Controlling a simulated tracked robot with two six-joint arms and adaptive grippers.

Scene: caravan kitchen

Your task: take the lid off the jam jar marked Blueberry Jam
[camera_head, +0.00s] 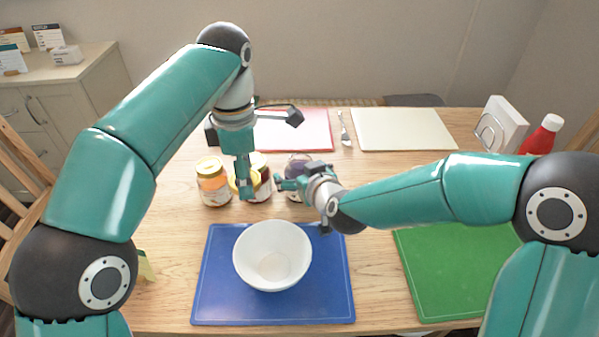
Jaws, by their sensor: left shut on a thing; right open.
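Several jars stand behind the blue board. The left one (213,187) has orange contents and a yellow lid. The middle jar (264,187) has dark contents, with yellow at its top, and is partly covered by my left gripper. The right jar (299,167) looks dark purple and is partly hidden by my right gripper. No label is readable, so I cannot tell which is Blueberry Jam. My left gripper (243,186) points down, shut on what looks like a yellow lid (233,182), mostly hidden. My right gripper (287,184) is open, at the front of the purple jar; contact is unclear.
A white bowl (272,242) stands on the blue board (225,300). A green board (440,280) lies at the right. Red (318,130) and cream (404,128) boards and a fork (344,128) lie behind. A red bottle (542,135) and white holder (499,124) stand back right.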

